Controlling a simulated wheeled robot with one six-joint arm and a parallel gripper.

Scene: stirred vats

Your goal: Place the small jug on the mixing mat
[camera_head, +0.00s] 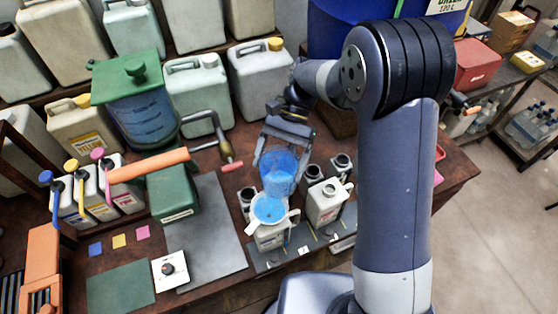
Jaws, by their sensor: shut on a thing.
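My gripper (281,158) hangs over the back of the workbench, right of the middle, with its fingers on either side of a translucent vessel of blue liquid (279,172). It is shut on this vessel, which looks like the small jug. A flat green mat (120,288) lies at the front left of the bench, bare. A larger grey mat (214,236) lies right of it. I cannot tell which is the mixing mat.
A green-lidded blue vat (138,105) and a green box (172,193) with an orange bar stand left. Pump bottles (93,192), colored cards and a white dial box (170,270) surround the green mat. White canisters (327,200) stand right, by a dark numbered strip (298,245).

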